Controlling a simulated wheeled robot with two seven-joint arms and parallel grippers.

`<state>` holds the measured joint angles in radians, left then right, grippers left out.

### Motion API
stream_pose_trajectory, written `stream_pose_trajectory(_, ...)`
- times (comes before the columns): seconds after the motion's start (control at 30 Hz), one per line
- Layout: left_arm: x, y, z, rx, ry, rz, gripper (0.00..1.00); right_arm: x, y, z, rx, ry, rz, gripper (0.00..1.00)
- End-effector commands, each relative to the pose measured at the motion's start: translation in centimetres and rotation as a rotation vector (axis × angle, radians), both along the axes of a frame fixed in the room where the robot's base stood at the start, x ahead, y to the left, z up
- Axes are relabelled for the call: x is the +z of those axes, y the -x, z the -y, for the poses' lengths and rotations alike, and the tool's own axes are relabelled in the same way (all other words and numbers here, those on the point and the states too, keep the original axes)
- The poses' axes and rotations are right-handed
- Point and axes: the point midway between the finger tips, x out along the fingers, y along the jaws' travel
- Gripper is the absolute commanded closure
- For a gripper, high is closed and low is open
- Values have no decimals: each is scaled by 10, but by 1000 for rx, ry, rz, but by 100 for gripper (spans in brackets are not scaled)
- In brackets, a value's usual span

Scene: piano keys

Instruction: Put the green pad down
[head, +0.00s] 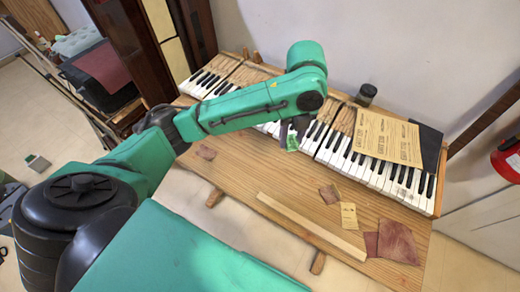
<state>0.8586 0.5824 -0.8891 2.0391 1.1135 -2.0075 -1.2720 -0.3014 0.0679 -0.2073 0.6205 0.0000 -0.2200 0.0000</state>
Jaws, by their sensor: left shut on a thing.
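The green pad (292,143) shows as a small green patch at the tip of my left gripper (291,133). My left arm reaches in from the left and bends down over the piano keys (336,136). The gripper is shut on the pad, close to the front edge of the keys. The forearm and wrist hide most of the fingers and part of the keyboard. I cannot tell whether the pad touches the keys or the wood. My right gripper is out of view.
A small jar (366,94) stands behind. A wooden strip (310,225) and brown scraps (398,242) lie on the wooden table (255,181).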

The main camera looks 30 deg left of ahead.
Motion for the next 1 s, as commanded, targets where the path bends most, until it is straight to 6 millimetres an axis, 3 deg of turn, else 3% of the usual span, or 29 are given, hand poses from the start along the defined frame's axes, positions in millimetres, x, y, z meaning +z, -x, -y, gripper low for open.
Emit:
stream_pose_trajectory(0.17,-44,2,0,-1,-3,-9,100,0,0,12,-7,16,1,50)
stream_pose_trajectory(0.33,-101,2,0,1,-3,-8,100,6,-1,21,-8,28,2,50)
stream_pose_trajectory(0.5,-147,1,2,-1,-2,-4,100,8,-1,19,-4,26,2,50)
stream_pose_trajectory(0.8,-196,0,2,0,-2,-1,100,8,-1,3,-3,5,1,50)
stream_pose_trajectory(1.0,-197,0,2,0,-1,0,100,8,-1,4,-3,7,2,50)
